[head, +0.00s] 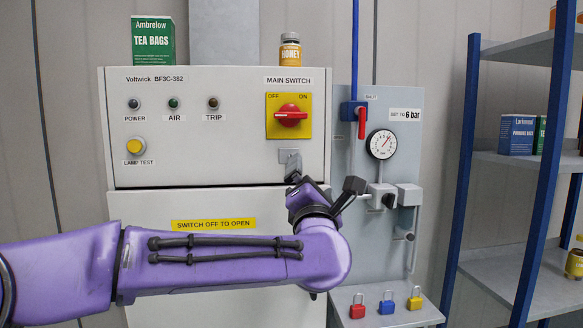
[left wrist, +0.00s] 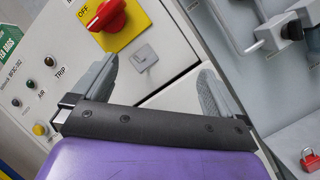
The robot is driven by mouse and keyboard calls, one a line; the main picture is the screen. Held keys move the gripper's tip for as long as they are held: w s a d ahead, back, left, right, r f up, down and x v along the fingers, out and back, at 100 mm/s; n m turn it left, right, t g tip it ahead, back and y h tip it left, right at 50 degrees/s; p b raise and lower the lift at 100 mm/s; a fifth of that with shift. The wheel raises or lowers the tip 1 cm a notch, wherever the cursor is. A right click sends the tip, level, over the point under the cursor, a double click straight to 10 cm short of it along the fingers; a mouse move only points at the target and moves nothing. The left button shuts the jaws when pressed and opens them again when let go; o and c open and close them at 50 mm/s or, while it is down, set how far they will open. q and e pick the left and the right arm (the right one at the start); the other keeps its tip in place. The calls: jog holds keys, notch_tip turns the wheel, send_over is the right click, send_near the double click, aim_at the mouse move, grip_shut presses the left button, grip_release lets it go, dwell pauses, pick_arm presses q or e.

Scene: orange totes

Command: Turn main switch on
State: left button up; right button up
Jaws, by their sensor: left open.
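The main switch (head: 291,115) is a red rotary handle on a yellow plate marked OFF at left and ON at right, high on the grey cabinet. Its handle lies roughly level, not clearly turned to either word. It also shows at the top of the left wrist view (left wrist: 106,14). My left gripper (head: 324,178) is below and slightly right of the switch, apart from it. In the left wrist view its two grey fingers (left wrist: 158,72) are spread with nothing between them. A grey hasp (head: 290,157) sits just below the switch plate. My right gripper is not in view.
Indicator lamps and a yellow lamp-test button (head: 136,147) are at the cabinet's left. A red-handled valve (head: 361,122) and a gauge (head: 381,144) are on the panel at right. A honey jar (head: 290,50) stands on the cabinet.

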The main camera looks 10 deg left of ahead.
aim_at(291, 116)
pick_arm(q)
notch_tip(291, 116, up, 9)
jog(key=s+a+n+y, duration=0.2)
jog(key=a+n+y, duration=0.15)
jog(key=n, duration=0.85)
jog(key=shift+y, duration=0.25)
jog(key=p+x, duration=0.2)
jog(key=x, duration=0.1)
jog(key=p+x, duration=0.2)
jog(key=x, duration=0.2)
jog(key=d+p+x, duration=0.1)
jog(key=x, duration=0.2)
jog(key=shift+w+p, duration=0.4)
jog(key=shift+w+a, duration=0.1)
jog(key=shift+w, duration=0.15)
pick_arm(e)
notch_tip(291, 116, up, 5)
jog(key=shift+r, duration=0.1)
pick_arm(q)
jog(key=c, duration=0.9)
